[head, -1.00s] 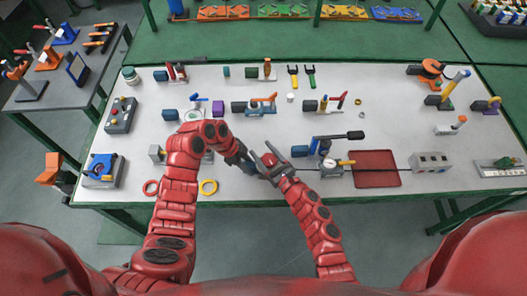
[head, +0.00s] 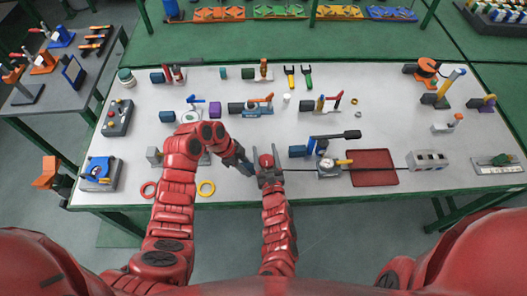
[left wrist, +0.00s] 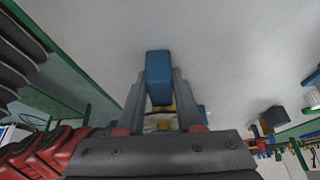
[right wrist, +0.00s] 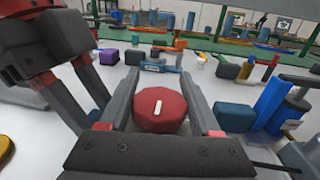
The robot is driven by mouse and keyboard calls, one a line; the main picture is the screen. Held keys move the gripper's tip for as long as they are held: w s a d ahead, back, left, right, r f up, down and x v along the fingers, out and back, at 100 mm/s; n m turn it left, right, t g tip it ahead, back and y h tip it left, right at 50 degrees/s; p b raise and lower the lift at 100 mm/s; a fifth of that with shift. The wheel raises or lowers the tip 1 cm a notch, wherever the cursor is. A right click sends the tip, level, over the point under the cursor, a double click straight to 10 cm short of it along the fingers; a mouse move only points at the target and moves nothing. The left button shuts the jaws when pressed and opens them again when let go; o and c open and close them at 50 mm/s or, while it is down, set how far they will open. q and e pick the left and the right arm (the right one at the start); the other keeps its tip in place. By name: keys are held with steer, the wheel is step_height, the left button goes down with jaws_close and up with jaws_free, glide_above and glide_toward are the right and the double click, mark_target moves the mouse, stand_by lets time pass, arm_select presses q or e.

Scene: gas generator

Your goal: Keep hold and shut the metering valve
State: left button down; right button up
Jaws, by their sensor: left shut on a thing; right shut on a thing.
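The metering valve's round red knob (right wrist: 160,108) bears a white mark and sits between the fingers of my right gripper (right wrist: 160,100). In the head view that gripper (head: 267,162) is shut on the knob, near the table's front edge. My left gripper (head: 246,168) comes in from the left, beside the right one. In the left wrist view my left gripper (left wrist: 160,95) is shut on a blue block (left wrist: 159,72), apparently the valve's grip. The rest of the valve is mostly hidden by the grippers.
A gauge unit (head: 328,168) and a red tray (head: 373,168) lie to the right. A yellow ring (head: 207,181) and a red ring (head: 142,190) lie left of my grippers. Several devices stand farther back. Bare table shows between them.

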arm_select(q)
steer(key=shift+w, duration=0.15)
arm_select(e)
steer(key=shift+m+h, duration=0.4)
steer(key=shift+h, duration=0.2)
steer(key=shift+w+r, duration=0.1)
steer(key=o, duration=1.4)
steer(key=shift+c, duration=0.2)
steer(key=shift+d, duration=0.1)
steer(key=s, duration=1.2)
steer(key=shift+d, duration=0.3)
arm_select(q)
steer(key=shift+c, duration=2.4)
jaws_free()
